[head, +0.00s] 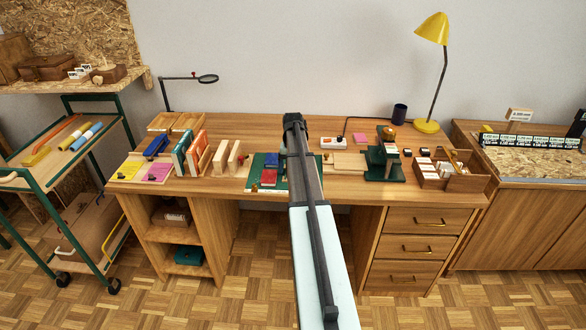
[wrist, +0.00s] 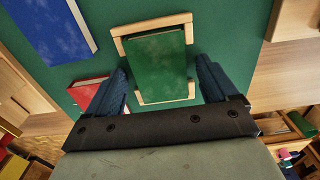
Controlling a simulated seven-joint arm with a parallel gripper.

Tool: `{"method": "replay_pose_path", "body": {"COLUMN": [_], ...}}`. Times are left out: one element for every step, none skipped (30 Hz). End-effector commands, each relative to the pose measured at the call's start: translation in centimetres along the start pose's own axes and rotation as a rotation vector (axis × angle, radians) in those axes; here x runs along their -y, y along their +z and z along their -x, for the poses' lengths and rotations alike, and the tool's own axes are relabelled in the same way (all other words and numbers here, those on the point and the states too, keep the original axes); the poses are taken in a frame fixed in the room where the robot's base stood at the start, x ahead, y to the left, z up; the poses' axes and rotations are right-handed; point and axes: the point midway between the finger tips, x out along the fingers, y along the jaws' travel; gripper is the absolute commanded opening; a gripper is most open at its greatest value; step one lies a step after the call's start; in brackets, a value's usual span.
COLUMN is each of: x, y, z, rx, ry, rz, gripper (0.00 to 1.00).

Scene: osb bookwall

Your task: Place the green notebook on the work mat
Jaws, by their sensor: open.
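The green notebook (wrist: 156,62) lies in the wrist view between two wooden edge pieces, one at its far end and one at its near end. These pieces rest over the green work mat (wrist: 115,38). My gripper (wrist: 160,66) is open, with one dark finger on each side of the notebook. I cannot tell whether the fingers touch it or how high they are. In the head view my arm hides the notebook, and the left part of the work mat (head: 257,172) shows beside my arm.
A blue book (wrist: 48,28) and a red book (wrist: 90,91) lie on the mat left of the notebook. In the head view, upright books (head: 182,153) and wooden dividers (head: 221,158) stand to the left. A green stand (head: 385,165) and a wooden box (head: 452,180) stand to the right.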

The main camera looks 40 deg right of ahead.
Motion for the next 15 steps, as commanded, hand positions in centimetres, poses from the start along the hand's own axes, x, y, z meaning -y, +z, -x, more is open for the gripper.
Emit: {"method": "replay_pose_path", "body": {"x": [0.0,0.0,0.0,0.0,0.0,0.0,0.0,0.0,0.0,0.0,0.0,0.0,0.0,0.0,0.0], "y": [0.0,0.0,0.0,0.0,0.0,0.0,0.0,0.0,0.0,0.0,0.0,0.1,0.1,0.1,0.0], "z": [0.0,0.0,0.0,0.0,0.1,0.2,0.3,0.5,0.8,1.0,1.4,1.9,2.4,2.9,3.6], "rx": [0.0,0.0,0.0,0.0,0.0,0.0,0.0,0.0,0.0,0.0,0.001,0.001,0.002,0.002,0.002], "ry": [0.0,0.0,0.0,0.0,0.0,0.0,0.0,0.0,0.0,0.0,0.0,0.0,0.0,0.0,0.0], "rz": [0.0,0.0,0.0,0.0,0.0,0.0,0.0,0.0,0.0,0.0,0.0,0.0,0.0,0.0,0.0], "gripper": [0.86,0.86,0.86,0.86,0.86,0.86,0.86,0.86,0.86,0.86,0.86,0.86,0.86,0.86,0.86]}}
